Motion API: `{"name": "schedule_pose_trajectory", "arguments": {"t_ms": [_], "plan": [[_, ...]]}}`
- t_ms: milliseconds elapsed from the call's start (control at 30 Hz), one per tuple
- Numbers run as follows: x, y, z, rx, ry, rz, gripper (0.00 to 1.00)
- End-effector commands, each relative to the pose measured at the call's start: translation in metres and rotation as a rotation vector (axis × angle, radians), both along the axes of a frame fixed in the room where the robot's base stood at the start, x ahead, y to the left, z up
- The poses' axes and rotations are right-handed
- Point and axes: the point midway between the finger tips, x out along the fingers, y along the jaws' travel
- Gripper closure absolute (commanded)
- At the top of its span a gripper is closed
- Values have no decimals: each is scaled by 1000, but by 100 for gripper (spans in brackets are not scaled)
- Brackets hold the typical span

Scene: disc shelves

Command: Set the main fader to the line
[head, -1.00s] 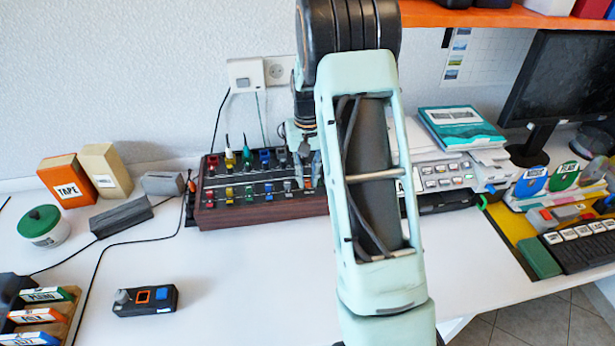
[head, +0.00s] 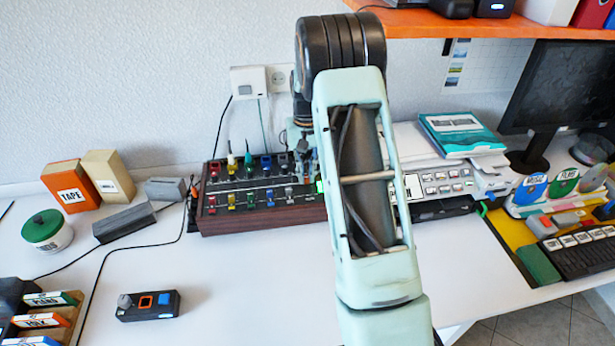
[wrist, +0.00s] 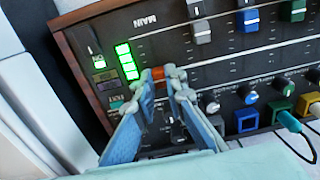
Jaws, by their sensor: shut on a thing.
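The mixer (head: 262,215) is a dark panel with wooden sides against the wall. In the wrist view its MAIN label (wrist: 145,20) and lit green level bars (wrist: 126,62) show beside my gripper (wrist: 164,76). The blue-padded fingers are closed down on the main fader (wrist: 158,73), of which a small orange-red part shows between the tips. The fingers hide the rest of it and part of its slot. In the head view my gripper (head: 303,160) is at the mixer's right end, partly hidden.
Grey, blue and green fader caps (wrist: 201,32) stand right of my fingers. A white device (head: 440,183) stands right of the mixer. An orange shelf (head: 490,22) hangs above.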

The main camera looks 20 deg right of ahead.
Motion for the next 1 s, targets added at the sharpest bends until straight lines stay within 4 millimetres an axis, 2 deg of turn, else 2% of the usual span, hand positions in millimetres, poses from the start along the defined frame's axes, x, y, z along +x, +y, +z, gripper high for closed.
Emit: {"name": "schedule_pose_trajectory", "arguments": {"t_ms": [233,267,400,767,867,1000], "plan": [[1,0,1,-1,-3,0,100],[1,0,1,-1,-3,0,87],[1,0,1,0,-2,0,71],[1,0,6,-1,-3,0,71],[1,0,19,-1,-5,0,71],[2,0,48,-1,-7,0,71]]}}
